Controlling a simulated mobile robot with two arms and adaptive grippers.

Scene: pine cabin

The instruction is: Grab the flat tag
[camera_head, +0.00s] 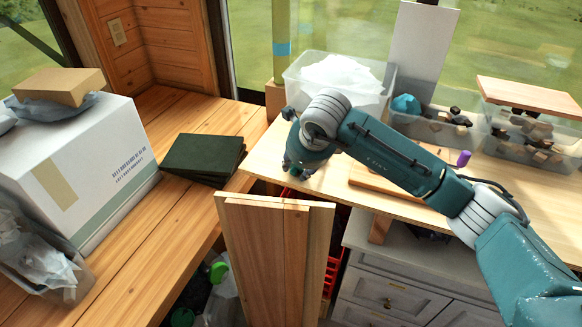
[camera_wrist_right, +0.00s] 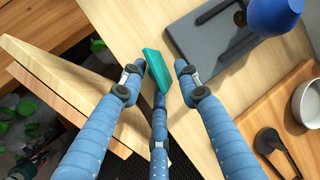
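The flat tag (camera_wrist_right: 155,70) is a small teal slab in the right wrist view, near the edge of the light wood tabletop (camera_wrist_right: 190,135). My right gripper (camera_wrist_right: 163,74) has its fingers spread around the tag. One finger is close beside its left side, a gap shows towards the right finger, and the third finger is near its lower end. In the head view my right gripper (camera_head: 300,165) points down at the tabletop's left end and hides the tag. I cannot tell whether any finger touches the tag. My left gripper is not in view.
A grey board (camera_wrist_right: 213,45) and a blue round object (camera_wrist_right: 274,14) are near the gripper. A cutting board (camera_head: 372,180), a clear bin (camera_head: 300,88) and trays of stones (camera_head: 430,128) share the tabletop. Upright wooden planks (camera_head: 270,250) stand just in front.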

